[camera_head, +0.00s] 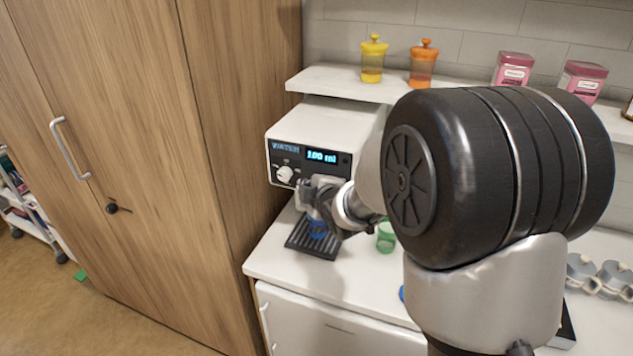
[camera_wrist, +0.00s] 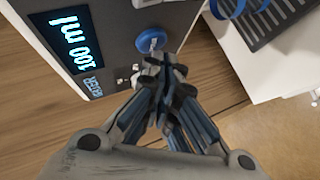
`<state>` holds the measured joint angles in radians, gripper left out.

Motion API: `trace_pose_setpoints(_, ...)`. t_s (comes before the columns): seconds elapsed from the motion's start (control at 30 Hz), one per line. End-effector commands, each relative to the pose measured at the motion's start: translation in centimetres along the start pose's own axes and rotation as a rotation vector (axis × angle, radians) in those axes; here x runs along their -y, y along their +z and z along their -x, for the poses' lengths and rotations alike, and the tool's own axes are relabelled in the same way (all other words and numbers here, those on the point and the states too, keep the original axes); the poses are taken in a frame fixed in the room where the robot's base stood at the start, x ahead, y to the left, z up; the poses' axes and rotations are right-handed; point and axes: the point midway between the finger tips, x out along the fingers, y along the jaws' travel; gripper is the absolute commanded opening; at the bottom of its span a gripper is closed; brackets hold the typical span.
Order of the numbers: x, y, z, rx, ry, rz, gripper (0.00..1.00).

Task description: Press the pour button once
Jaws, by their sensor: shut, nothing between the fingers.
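A white water dispenser (camera_head: 300,128) stands at the back left of the counter. Its display (camera_head: 321,157) reads 100 ml, and a white knob (camera_head: 285,174) sits below its label. In the wrist view a round blue button (camera_wrist: 151,41) shows on the panel beside the display (camera_wrist: 75,40); in the head view my gripper hides it. My gripper (camera_head: 308,192) is shut and empty in front of the panel. In the wrist view its fingertips (camera_wrist: 162,66) are right by the blue button; I cannot tell whether they touch it.
A green cup (camera_head: 386,238) stands right of the tray. A shelf (camera_head: 340,83) above holds yellow (camera_head: 373,62) and orange (camera_head: 424,66) lidded jars and pink boxes (camera_head: 513,70). A wooden cabinet (camera_head: 240,110) closes off the left side. My arm covers much of the right counter.

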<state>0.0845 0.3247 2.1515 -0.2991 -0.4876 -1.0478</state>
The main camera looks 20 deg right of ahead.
Motion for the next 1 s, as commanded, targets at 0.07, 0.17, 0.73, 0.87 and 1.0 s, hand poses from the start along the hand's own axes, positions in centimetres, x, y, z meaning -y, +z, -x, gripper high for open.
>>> trace_pose_setpoints(0.07, -0.12, 0.16, -0.20, 0.000, 0.001, 0.000, 0.00)
trace_pose_setpoints(0.17, -0.17, 0.17, -0.22, 0.000, 0.001, 0.000, 0.00)
trace_pose_setpoints(0.73, -0.31, 0.35, -0.45, 0.000, 0.000, -0.001, 0.00)
trace_pose_setpoints(0.87, -0.38, 0.44, -0.56, 0.001, 0.000, -0.001, 0.00)
trace_pose_setpoints(1.0, -0.47, 0.53, -0.68, 0.001, 0.000, -0.001, 0.00)
